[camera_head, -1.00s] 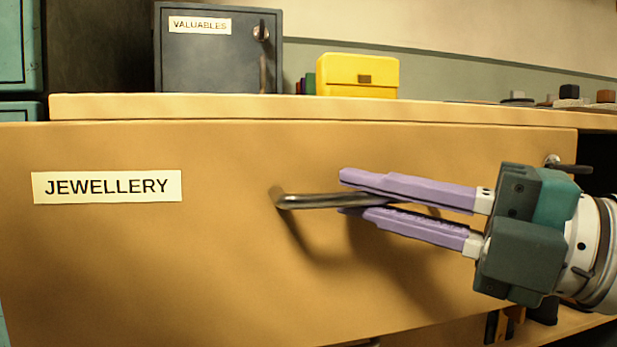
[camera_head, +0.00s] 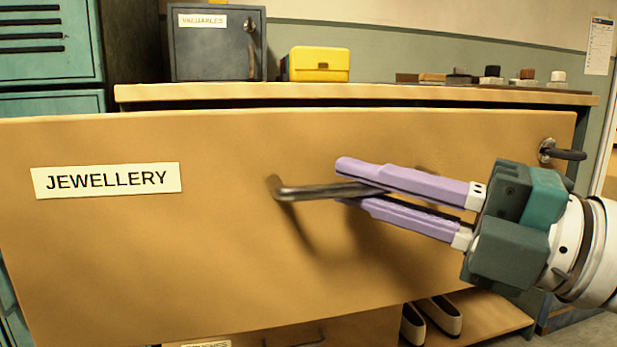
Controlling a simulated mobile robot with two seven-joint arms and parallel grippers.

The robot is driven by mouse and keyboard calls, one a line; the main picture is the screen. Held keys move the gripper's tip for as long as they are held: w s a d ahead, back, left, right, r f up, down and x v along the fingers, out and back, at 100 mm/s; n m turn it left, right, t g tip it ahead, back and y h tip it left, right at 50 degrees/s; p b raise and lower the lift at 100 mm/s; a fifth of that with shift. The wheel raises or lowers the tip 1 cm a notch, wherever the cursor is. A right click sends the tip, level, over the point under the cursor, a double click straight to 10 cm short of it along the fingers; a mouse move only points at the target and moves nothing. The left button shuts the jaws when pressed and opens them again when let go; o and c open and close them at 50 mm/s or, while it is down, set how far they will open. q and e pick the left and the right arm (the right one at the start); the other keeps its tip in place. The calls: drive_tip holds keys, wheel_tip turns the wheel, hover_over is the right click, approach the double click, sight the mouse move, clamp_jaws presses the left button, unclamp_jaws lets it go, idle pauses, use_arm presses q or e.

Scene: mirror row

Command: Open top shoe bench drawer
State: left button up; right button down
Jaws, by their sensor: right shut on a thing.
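The top shoe bench drawer (camera_head: 200,255) has a wide tan front with a white label reading JEWELLERY (camera_head: 107,181). It stands out from the bench, with a dark gap between it and the bench top (camera_head: 360,93). A metal bar handle (camera_head: 310,191) sticks out near the middle of the front. My right gripper (camera_head: 352,185) comes in from the right with its purple fingers shut on the handle's right part. The handle's right end is hidden between the fingers. A key or lock piece (camera_head: 562,152) sits at the front's upper right corner. My left gripper is not in view.
A dark VALUABLES box (camera_head: 215,55) and a yellow box (camera_head: 318,64) stand on the bench top, with several small items at right. Teal lockers (camera_head: 48,50) stand at left. A lower drawer (camera_head: 350,330) and shoes (camera_head: 440,315) show below.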

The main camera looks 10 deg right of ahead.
drive_tip(key=shift+s, duration=0.15)
drive_tip(key=c, duration=0.9)
unclamp_jaws()
drive_tip(key=p+v, duration=0.1)
drive_tip(key=v, duration=0.9)
drive_tip(key=shift+r, duration=0.1)
